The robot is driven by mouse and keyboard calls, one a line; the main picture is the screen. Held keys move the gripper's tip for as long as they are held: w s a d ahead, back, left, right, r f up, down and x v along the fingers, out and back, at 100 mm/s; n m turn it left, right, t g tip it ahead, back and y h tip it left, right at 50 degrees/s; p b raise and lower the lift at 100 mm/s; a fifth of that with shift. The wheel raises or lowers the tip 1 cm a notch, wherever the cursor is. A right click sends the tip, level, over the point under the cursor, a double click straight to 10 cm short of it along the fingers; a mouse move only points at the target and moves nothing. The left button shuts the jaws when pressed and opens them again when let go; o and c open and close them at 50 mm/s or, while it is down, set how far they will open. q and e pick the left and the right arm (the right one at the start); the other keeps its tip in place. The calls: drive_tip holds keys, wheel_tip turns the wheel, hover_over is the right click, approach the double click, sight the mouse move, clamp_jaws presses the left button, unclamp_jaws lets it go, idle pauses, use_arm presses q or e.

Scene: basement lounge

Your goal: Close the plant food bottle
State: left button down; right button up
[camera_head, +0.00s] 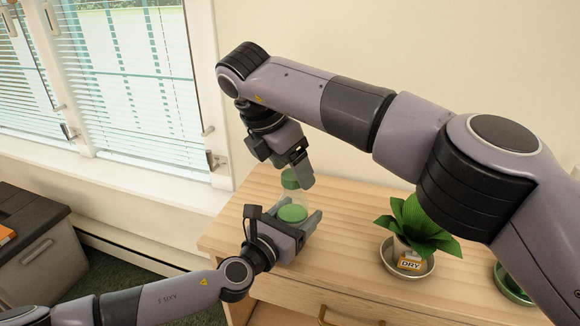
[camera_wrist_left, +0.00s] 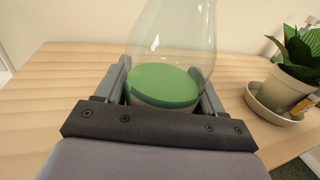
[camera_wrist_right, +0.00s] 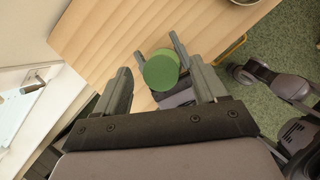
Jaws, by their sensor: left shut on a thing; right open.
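The plant food bottle (camera_head: 292,213) is clear with green contents at its base and stands upright above the wooden top. My left gripper (camera_head: 284,217) is shut on its lower part; the left wrist view shows the bottle (camera_wrist_left: 165,85) between the fingers. A green cap (camera_head: 290,178) is at the bottle's top. My right gripper (camera_head: 296,166) is open just above and around the cap. In the right wrist view the round cap (camera_wrist_right: 161,70) lies between the open fingers, nearer the right one. How tightly the cap sits is hidden.
A wooden cabinet top (camera_head: 345,210) lies below. A potted plant (camera_head: 415,228) with a "DRY" label stands in a saucer to the right. A green dish (camera_head: 512,287) is at the far right. A blinded window (camera_head: 120,75) and wall are behind. The wood between bottle and plant is clear.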

drive_tip(key=shift+r, duration=2)
drive_tip(key=o, duration=0.5)
use_arm(q)
drive_tip(key=shift+c, duration=0.2)
unclamp_jaws()
use_arm(e)
drive_tip(key=shift+o, duration=0.2)
use_arm(q)
drive_tip(key=shift+s+a, duration=0.1)
drive_tip(key=shift+p+v, duration=0.45)
drive_tip(key=shift+v, duration=3)
use_arm(e)
drive_tip(key=shift+r, duration=0.4)
